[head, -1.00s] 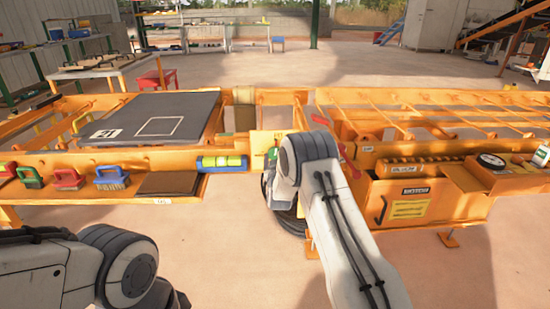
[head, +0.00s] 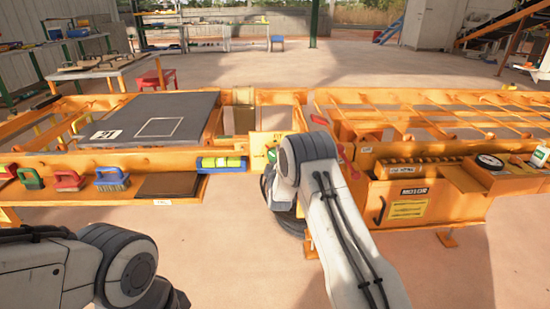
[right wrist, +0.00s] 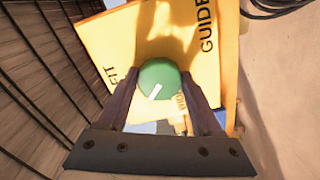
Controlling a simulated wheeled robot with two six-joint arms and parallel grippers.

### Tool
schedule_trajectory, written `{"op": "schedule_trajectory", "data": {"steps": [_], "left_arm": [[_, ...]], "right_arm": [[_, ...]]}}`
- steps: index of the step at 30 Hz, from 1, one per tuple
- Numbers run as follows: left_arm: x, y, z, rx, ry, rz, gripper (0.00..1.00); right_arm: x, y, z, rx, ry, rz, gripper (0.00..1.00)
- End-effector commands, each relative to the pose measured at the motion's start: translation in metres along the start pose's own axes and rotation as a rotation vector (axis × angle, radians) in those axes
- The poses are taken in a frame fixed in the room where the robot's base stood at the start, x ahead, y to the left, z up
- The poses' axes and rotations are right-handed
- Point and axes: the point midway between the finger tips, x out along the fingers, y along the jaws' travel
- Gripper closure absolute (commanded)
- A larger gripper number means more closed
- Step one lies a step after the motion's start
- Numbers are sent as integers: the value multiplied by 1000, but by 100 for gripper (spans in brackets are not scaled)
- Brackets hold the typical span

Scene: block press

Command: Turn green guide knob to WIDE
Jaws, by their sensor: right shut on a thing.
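The green guide knob (right wrist: 159,79) is round with a white pointer line, and sits on a yellow panel (right wrist: 160,35) marked GUIDE. My right gripper (right wrist: 160,88) is shut on the knob, one dark finger on each side. The pointer slants to the lower left in the right wrist view. A label that seems to read WIDE (right wrist: 182,102) lies to the knob's lower right, partly hidden by a finger. Another label (right wrist: 110,75), ending in IT, is to the left. My left gripper is out of view.
The orange press frame (head: 120,160) runs across the head view. Several brushes, one blue (head: 111,179), and a level (head: 221,163) lie left of the panel.

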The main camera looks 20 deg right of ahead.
Motion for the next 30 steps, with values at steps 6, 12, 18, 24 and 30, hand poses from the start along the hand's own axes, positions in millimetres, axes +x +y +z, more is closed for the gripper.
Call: {"op": "schedule_trajectory", "data": {"steps": [6, 12, 18, 24, 30], "left_arm": [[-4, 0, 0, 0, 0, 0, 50], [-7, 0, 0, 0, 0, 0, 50], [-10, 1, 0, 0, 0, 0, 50], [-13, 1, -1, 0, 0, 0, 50], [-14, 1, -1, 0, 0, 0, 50]], "right_arm": [[0, 0, -1, -205, 2, -1, 89], [0, 1, -1, -395, 2, -2, 89], [0, 1, -2, -572, 3, -2, 89], [0, 1, -2, -714, 3, -2, 89], [0, 1, -2, -810, 4, -2, 89]]}}
